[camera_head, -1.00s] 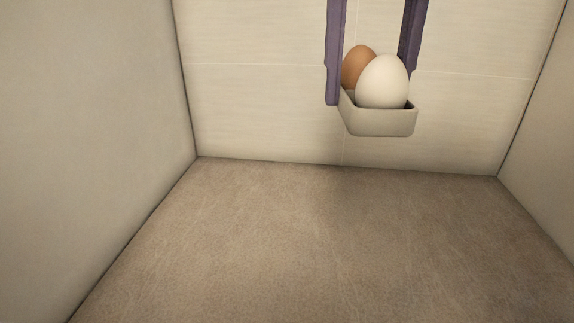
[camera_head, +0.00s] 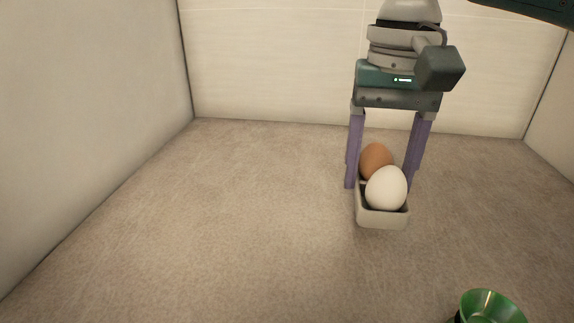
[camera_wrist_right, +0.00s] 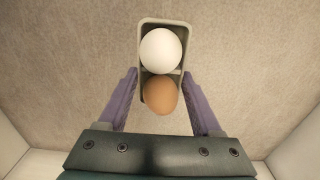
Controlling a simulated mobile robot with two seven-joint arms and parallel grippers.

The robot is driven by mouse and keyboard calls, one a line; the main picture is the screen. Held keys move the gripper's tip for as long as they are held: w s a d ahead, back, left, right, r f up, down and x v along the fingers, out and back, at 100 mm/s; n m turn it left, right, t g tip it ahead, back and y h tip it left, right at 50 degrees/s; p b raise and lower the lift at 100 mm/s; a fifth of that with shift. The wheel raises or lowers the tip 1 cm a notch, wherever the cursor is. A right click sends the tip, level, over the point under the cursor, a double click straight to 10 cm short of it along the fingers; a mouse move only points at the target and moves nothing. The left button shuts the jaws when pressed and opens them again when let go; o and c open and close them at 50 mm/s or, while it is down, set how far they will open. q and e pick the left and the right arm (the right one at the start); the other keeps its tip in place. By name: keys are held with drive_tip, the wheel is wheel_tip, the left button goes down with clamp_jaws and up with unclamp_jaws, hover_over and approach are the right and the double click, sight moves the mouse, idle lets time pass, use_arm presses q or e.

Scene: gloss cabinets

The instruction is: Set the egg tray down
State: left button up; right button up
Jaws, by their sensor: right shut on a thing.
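The egg tray (camera_head: 382,219) is a small pale grey tray holding a white egg (camera_head: 386,188) in front and a brown egg (camera_head: 376,160) behind. My right gripper (camera_head: 382,184) points down with its purple fingers on either side of the tray, shut on it. In the right wrist view the tray (camera_wrist_right: 185,40), white egg (camera_wrist_right: 161,50) and brown egg (camera_wrist_right: 160,95) show between and beyond the fingers (camera_wrist_right: 162,92). The tray is low over the brown surface; I cannot tell whether it touches. My left gripper is not in view.
The brown leathery surface (camera_head: 200,220) is bare around the tray, with wide free room to the left. Pale walls close it in at left (camera_head: 80,120), back (camera_head: 270,65) and right. A green bowl-like thing (camera_head: 490,308) stands at the bottom right edge.

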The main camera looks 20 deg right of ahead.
wheel_tip(320, 180, down, 6)
drive_tip(key=shift+r+b, duration=0.25)
drive_tip(key=shift+b, duration=0.15)
drive_tip(key=o, duration=1.3)
drive_tip(key=shift+o, duration=0.2)
